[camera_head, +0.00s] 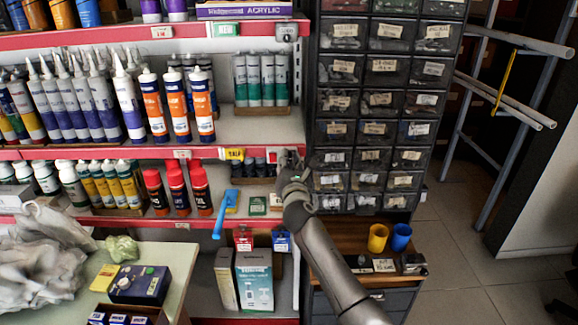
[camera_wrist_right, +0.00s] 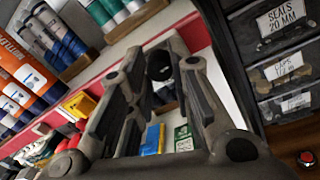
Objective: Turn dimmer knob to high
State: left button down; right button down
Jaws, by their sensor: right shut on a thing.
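My right gripper (camera_head: 288,160) reaches up to the red front edge of the middle shelf, beside the drawer cabinet. In the right wrist view its fingers (camera_wrist_right: 160,58) close in on a dark round piece (camera_wrist_right: 160,67), which looks like the dimmer knob. The fingers and palm hide most of its mounting, and I cannot read any marking or the knob's angle. In the head view the gripper covers the knob. My left gripper is not in view.
A black drawer cabinet (camera_head: 365,100) stands close to the right of my gripper. Orange-and-white tubes (camera_head: 178,105) and red bottles (camera_head: 176,187) line the shelves to the left. A blue-handled tool (camera_head: 225,213) hangs below. A small grey fitting (camera_head: 289,31) sits on the top shelf edge.

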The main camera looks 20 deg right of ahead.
jog(key=m+b, duration=0.2)
jog(key=m, duration=0.1)
jog(key=m+b, duration=0.1)
jog(key=shift+f+m, duration=0.25)
jog(key=shift+m, duration=0.15)
jog(key=shift+a+m+h+b, duration=0.1)
jog(key=shift+m+h+b, duration=0.45)
jog(key=shift+m+b, duration=2.35)
jog(key=shift+m+h+b, duration=0.55)
jog(key=shift+m+b, duration=1.15)
jog(key=shift+m, duration=2.3)
jog(key=c, duration=1.3)
grip_release()
jog(key=shift+o, duration=0.2)
jog(key=shift+r, duration=0.1)
